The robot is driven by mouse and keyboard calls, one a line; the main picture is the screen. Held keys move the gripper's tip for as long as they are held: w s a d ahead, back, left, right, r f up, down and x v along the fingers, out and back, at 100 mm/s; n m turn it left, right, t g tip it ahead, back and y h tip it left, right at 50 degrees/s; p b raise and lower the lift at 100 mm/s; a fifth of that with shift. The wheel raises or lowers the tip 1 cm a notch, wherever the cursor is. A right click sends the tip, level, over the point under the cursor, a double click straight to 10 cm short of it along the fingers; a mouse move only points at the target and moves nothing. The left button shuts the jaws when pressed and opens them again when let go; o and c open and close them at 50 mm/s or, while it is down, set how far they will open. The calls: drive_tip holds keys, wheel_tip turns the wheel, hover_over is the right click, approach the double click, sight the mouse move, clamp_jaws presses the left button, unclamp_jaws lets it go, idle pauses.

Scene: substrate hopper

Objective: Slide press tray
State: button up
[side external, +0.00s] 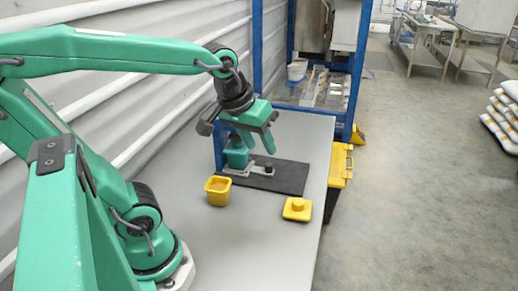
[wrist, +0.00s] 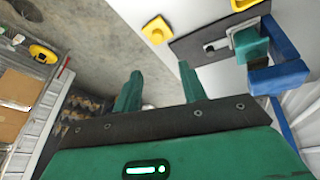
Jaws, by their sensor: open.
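My gripper (side external: 257,147) is open and empty, above the dark mat (side external: 292,180) on the table. In the wrist view its two fingers (wrist: 161,70) stand apart with nothing between them. The press tray (side external: 255,170) is a light grey slide with a black knob, lying on the mat; it also shows in the wrist view (wrist: 222,43). The press has a green block (side external: 238,158) over the tray's left end and a blue frame (side external: 219,150); both show in the wrist view, the frame at the right (wrist: 281,76). My gripper partly hides the press in the side view.
A yellow lid-like square (side external: 297,209) with a knob lies near the table's right edge. A blue rack (side external: 353,70) stands behind the table. The table's front is clear.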

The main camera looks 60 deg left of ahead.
drive_tip(key=w+a+f+n+g, duration=0.1)
drive_tip(key=w+a+f+n, duration=0.2)
drive_tip(key=w+n, duration=0.3)
drive_tip(key=w+a+f+n+g, duration=0.1)
drive_tip(key=w+a+f+n, duration=0.1)
drive_tip(key=w+n, duration=0.4)
drive_tip(key=w+a+f+n+g, duration=0.1)
drive_tip(key=w+a+f+n, duration=0.1)
drive_tip(key=w+f+n, duration=0.1)
drive_tip(key=w+a+f+n, duration=0.2)
drive_tip(key=w+f+n, duration=0.1)
drive_tip(key=f, duration=0.2)
drive_tip(key=w+a+f+n+g, duration=0.1)
drive_tip(key=w+a+f+n, duration=0.2)
drive_tip(key=f+n, duration=0.1)
drive_tip(key=shift+f+g, duration=0.3)
drive_tip(key=shift+f, duration=0.05)
hover_over(269, 164)
drive_tip(key=shift+d, duration=0.15)
drive_tip(key=shift+s+f, duration=0.15)
drive_tip(key=shift+f, duration=2.35)
